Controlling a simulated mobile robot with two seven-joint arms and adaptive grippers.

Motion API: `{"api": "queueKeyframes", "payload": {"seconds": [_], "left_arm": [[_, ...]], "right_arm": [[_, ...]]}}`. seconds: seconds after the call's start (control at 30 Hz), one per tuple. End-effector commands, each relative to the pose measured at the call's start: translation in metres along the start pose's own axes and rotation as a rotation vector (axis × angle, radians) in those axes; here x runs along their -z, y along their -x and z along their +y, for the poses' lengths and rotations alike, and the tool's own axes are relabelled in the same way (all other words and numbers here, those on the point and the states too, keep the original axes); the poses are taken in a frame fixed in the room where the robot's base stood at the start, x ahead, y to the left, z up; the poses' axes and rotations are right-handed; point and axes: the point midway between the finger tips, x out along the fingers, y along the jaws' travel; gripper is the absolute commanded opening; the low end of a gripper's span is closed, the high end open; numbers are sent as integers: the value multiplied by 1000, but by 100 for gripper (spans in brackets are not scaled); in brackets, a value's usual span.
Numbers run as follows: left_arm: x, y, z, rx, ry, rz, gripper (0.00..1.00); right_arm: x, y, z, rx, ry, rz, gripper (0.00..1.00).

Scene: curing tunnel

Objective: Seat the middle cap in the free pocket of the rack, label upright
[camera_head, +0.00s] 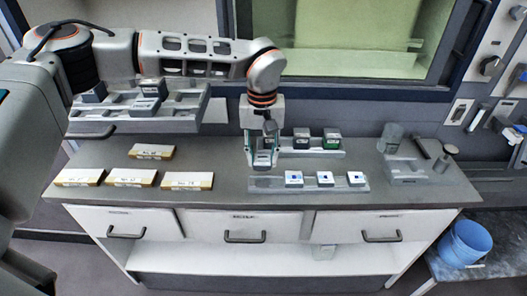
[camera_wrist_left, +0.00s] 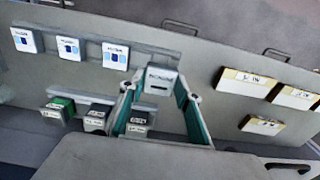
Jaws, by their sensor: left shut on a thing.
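My left gripper (camera_head: 262,152) is shut on a light grey cap (camera_head: 263,158), held above the left end of the front rack (camera_head: 313,187). In the left wrist view my left gripper (camera_wrist_left: 160,100) has its fingers either side of the cap (camera_wrist_left: 161,78), whose face shows dark lettering and a dark bar. The front rack holds three white caps with blue marks (camera_head: 325,178). Its left pocket, under the gripper, looks empty in the head view. In the left wrist view the held cap partly covers that end of the rack (camera_wrist_left: 150,49). My right gripper is not in view.
A back rack (camera_head: 310,153) holds dark caps, one with green (camera_head: 332,138), close behind my gripper. A raised grey tray (camera_head: 110,126) with grey blocks stands left. Several labelled boxes (camera_head: 130,177) lie on the counter. A clear jar (camera_head: 391,138) stands right.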

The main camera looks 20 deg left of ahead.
Motion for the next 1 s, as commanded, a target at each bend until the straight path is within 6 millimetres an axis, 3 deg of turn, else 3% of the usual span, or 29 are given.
{"api": "queueKeyframes", "payload": {"seconds": [0.23,0.53,1.0], "left_arm": [[0,-16,0,0,-1,0,10],[0,-42,-1,0,-1,-2,10],[0,-62,0,0,-1,0,10]], "right_arm": [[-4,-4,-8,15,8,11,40],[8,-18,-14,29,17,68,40],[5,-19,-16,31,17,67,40]]}}
